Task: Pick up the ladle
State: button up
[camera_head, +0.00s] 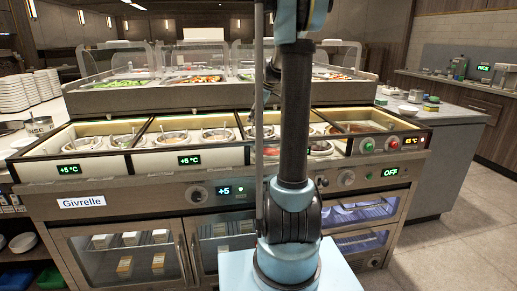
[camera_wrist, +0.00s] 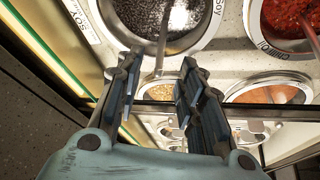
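In the wrist view my gripper (camera_wrist: 158,64) is open, with its two dark fingers apart. A thin pale ladle handle (camera_wrist: 162,40) comes out of the dark well (camera_wrist: 125,38) labelled Soy and runs down into the gap between the fingertips. I cannot tell whether either finger touches it. The ladle's bowl is not clearly visible in the dark sauce. Another handle (camera_wrist: 311,34) stands in the red sauce well (camera_wrist: 284,44) at the right. In the head view my own arm covers the middle of the counter, and the gripper cannot be made out.
The sauce wells (camera_head: 175,137) sit in a refrigerated counter (camera_head: 120,200) with a raised rim and glass guards (camera_head: 115,58) behind. More wells (camera_wrist: 266,92) lie at the lower right of the wrist view. Stacked white plates (camera_head: 12,94) stand at the left. The floor at right (camera_head: 455,240) is clear.

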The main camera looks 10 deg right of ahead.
aim_at(252, 125)
jog(key=shift+d+x, duration=0.15)
jog(key=shift+x, duration=1.2)
jog(key=shift+d+x, duration=0.1)
jog(key=shift+x, duration=1.2)
jog(key=shift+f, duration=0.1)
grip_shut()
